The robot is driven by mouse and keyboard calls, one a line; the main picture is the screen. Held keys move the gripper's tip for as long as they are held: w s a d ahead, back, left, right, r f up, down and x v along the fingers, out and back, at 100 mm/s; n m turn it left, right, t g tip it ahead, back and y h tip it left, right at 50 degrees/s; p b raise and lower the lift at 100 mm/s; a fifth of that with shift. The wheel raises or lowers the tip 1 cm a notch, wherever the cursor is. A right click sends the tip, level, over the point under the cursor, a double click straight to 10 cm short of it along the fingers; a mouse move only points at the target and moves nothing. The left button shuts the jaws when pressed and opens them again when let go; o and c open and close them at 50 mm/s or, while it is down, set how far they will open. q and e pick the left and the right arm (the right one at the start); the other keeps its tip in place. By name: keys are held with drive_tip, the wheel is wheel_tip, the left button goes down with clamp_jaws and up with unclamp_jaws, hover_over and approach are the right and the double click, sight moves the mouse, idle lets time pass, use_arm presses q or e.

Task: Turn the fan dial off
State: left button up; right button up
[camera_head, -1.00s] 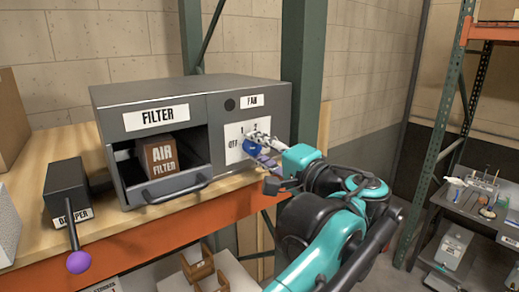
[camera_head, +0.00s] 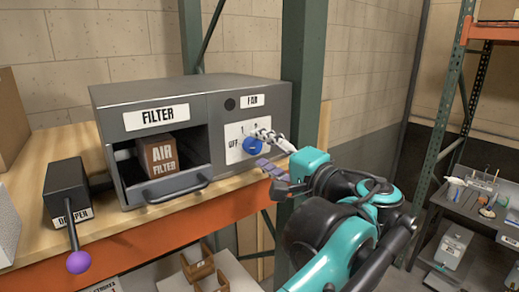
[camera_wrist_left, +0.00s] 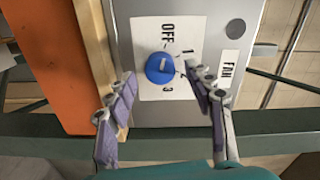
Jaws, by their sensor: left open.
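The blue fan dial (camera_head: 252,146) sits on a white plate (camera_head: 234,130) on the grey box's front, under the FAN label (camera_head: 252,100). In the left wrist view the dial (camera_wrist_left: 158,68) lies between the spread fingertips, with OFF, 1, 2 and 3 printed around it. A pale mark on the dial points roughly toward 2. My left gripper (camera_head: 262,148) is open and empty in front of the dial; it also shows in the wrist view (camera_wrist_left: 162,76). The fingers appear clear of the dial. My right gripper is out of view.
The box's open filter bay, beside the dial, holds an air filter (camera_head: 158,154) and has a handle (camera_head: 178,189) in front. A damper lever with a purple knob (camera_head: 79,262) stands at left. A green post (camera_head: 302,70) rises behind my gripper.

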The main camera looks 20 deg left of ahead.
use_arm(q)
drive_tip(key=v, duration=1)
drive_tip(key=shift+s+d, duration=0.1)
drive_tip(key=s+a+f+g+h+b, duration=0.15)
drive_tip(key=a+f+b, duration=0.3)
drive_tip(key=f, duration=0.75)
drive_tip(key=a+f+g+h+b, duration=0.15)
drive_tip(key=a+f+b, duration=0.35)
drive_tip(key=f, duration=0.7)
drive_tip(key=a+f+g+h+b, duration=0.1)
drive_tip(key=a+f+h+b, duration=0.15)
drive_tip(key=f+b, duration=0.65)
drive_tip(key=s+f+n+h+b, duration=0.2)
drive_tip(key=f+b, duration=0.7)
drive_tip(key=f, duration=1.3)
drive_tip(key=s+f+n+h+b, duration=0.3)
drive_tip(key=s+f+h+b, duration=0.3)
drive_tip(key=f, duration=1.7)
drive_tip(key=b, duration=0.3)
drive_tip(key=shift+a+f+h, duration=0.15)
drive_tip(key=shift+f+h, duration=0.05)
drive_tip(key=shift+h, duration=0.15)
drive_tip(key=shift+s, duration=0.15)
